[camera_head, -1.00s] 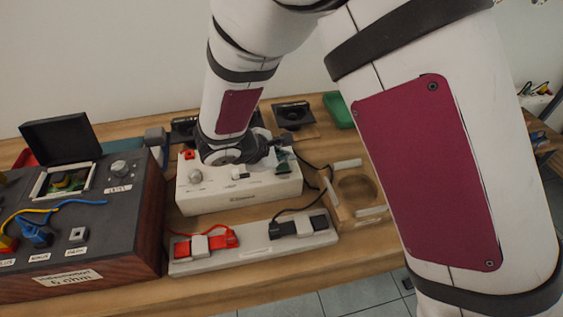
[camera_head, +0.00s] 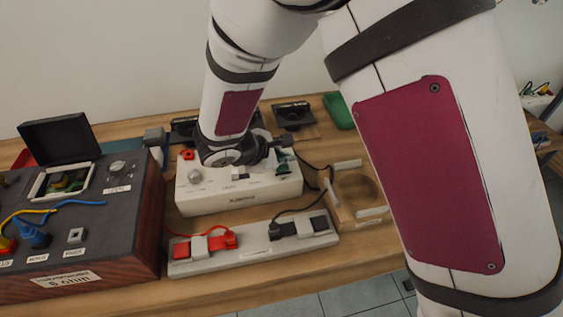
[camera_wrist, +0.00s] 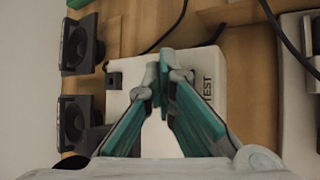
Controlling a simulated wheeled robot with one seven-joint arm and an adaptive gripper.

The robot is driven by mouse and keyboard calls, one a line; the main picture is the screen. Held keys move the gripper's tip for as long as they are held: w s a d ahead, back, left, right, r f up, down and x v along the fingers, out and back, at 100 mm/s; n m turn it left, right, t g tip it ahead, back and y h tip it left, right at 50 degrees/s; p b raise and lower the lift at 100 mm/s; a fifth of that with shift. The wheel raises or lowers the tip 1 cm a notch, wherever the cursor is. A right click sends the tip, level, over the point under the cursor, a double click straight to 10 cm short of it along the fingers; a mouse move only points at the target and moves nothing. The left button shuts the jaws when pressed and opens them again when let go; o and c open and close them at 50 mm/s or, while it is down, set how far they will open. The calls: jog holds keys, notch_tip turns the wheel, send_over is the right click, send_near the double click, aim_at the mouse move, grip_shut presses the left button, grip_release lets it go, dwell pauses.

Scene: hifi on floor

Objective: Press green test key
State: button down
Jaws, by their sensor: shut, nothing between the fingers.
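The white device (camera_head: 235,200) with knobs and small keys stands on the wooden table, and its top also shows in the wrist view (camera_wrist: 208,62). A black "TEST" label (camera_wrist: 208,90) is printed on its top. My gripper (camera_wrist: 163,78) has teal fingers with the tips together and nothing between them. The tips are over the device top, just left of the label in the wrist view. In the head view my gripper (camera_head: 286,166) is at the right end of the device. I cannot make out the green test key; the fingers may hide it. Contact cannot be told.
A dark box (camera_head: 110,220) with an open lid stands at the left. A grey strip (camera_head: 255,247) with red and black plugs lies in front of the device. A wooden fixture (camera_head: 358,190) is at its right. Black speaker-like units (camera_wrist: 76,124) stand behind it, and cables run nearby.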

aim_at(284, 166)
jog(key=shift+r+p, duration=0.4)
jog(key=shift+r, duration=0.45)
jog(key=shift+r+p, duration=1.35)
jog(key=shift+r, duration=1.15)
jog(key=shift+d, duration=0.1)
jog(key=s+d+r+m+g, duration=0.2)
jog(key=s+d+r+m, duration=0.25)
jog(key=d+r, duration=0.3)
jog(key=s+d+r+m+g, duration=0.1)
jog(key=s+d+r+m, duration=0.4)
jog(key=d, duration=0.4)
jog(key=s+d+r+m+y, duration=0.2)
jog(key=s+m, duration=0.3)
jog(key=s, duration=0.4)
jog(key=s+d+r+m+y, duration=0.3)
jog(key=s+r+m, duration=0.2)
jog(key=s, duration=0.5)
jog(key=shift+y+p, duration=0.3)
jog(key=shift+p, duration=0.05)
